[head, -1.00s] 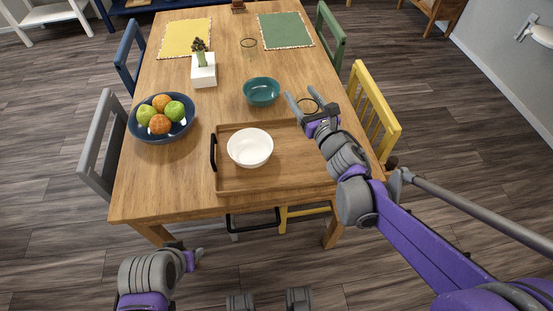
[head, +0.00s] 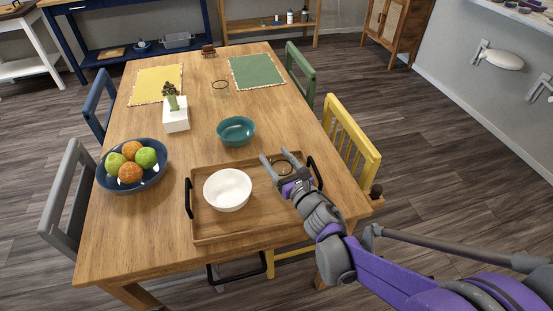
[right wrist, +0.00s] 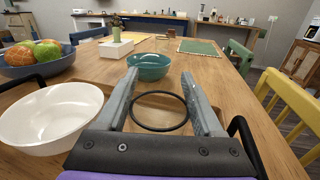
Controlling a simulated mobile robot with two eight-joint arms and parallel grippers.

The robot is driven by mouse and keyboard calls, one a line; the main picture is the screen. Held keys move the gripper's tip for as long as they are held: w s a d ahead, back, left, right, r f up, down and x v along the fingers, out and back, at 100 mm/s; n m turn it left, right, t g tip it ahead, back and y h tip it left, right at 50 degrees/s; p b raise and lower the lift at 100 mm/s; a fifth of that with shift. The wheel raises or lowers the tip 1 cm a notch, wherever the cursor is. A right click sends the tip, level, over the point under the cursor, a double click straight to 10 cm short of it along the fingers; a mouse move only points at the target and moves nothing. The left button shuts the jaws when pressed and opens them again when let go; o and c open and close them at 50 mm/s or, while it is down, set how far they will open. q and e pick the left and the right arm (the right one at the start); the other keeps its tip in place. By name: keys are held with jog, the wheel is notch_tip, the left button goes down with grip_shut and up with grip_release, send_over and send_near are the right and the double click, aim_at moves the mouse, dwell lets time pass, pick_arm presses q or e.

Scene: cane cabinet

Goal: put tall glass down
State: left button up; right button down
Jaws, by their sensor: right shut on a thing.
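The tall glass (head: 283,168) is clear with a dark rim. My right gripper (head: 275,160) is shut on it, one finger on each side, over the right part of the wooden tray (head: 262,222). In the right wrist view the glass rim (right wrist: 158,128) shows as a dark ring between the fingers. The clear wall is hard to see, so I cannot tell whether its base touches the tray. A white bowl (head: 228,190) stands in the tray, left of the glass and apart from it. My left gripper is out of view.
A teal bowl (head: 236,131) stands just behind the tray. A blue fruit bowl (head: 100,178) is at the left. Another clear glass (head: 220,88) and a white planter (head: 176,120) stand farther back. The tray has black handles (head: 188,198). A yellow chair (head: 352,140) is at the right.

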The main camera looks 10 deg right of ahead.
jog(key=shift+f, duration=0.15)
jog(key=shift+c, duration=0.2)
grip_release()
jog(key=shift+r, duration=0.3)
jog(key=p+v, duration=0.1)
jog(key=v, duration=1.1)
jog(key=shift+f, duration=0.1)
